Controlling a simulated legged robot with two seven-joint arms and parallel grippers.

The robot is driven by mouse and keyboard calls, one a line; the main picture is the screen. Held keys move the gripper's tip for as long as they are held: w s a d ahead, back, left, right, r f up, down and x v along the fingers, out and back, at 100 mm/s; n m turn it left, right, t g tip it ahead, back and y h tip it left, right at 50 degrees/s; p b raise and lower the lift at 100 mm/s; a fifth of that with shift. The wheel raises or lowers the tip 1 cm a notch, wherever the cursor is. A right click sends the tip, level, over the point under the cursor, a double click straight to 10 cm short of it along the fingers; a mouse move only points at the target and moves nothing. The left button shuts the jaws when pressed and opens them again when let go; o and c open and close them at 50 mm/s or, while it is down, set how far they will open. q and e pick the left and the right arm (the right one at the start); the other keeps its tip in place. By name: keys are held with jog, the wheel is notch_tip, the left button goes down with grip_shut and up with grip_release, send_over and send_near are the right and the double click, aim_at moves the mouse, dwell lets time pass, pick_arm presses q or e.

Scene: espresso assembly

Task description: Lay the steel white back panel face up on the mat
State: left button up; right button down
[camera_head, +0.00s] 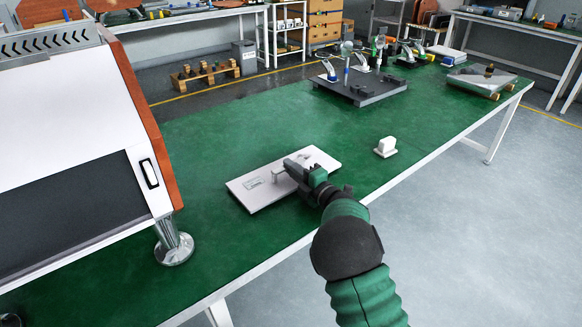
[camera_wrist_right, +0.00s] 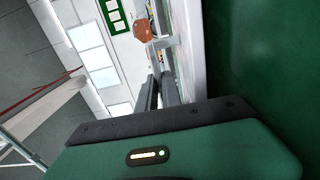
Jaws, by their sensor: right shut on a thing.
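The pale back panel (camera_head: 265,193) lies flat, or nearly flat, over the green mat (camera_head: 215,150) at the middle of the table. A small label and a bracket-like raised part show on its upper side. My right gripper (camera_head: 290,168) reaches over the panel from the lower right and is shut on it near the raised part, which the fingers partly hide. In the right wrist view the fingers (camera_wrist_right: 158,92) are close together beside a pale edge, likely the panel (camera_wrist_right: 194,50), with green beyond. I cannot tell whether the panel fully touches the mat. My left gripper is not in view.
The big white machine body with orange-brown edges (camera_head: 75,110) stands at the left on a metal foot (camera_head: 174,245). A small white block (camera_head: 386,147) is right of the panel. A dark tray with parts (camera_head: 360,88) and a steel plate (camera_head: 480,78) lie farther back. Mat around the panel is clear.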

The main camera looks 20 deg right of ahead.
jog(key=shift+d+r, duration=0.1)
dwell(0.6)
jog(key=c, duration=1.5)
grip_release()
jog(key=o, duration=0.4)
jog(key=shift+f, duration=0.3)
jog(key=shift+v, duration=3.55)
jog(key=shift+r, duration=0.15)
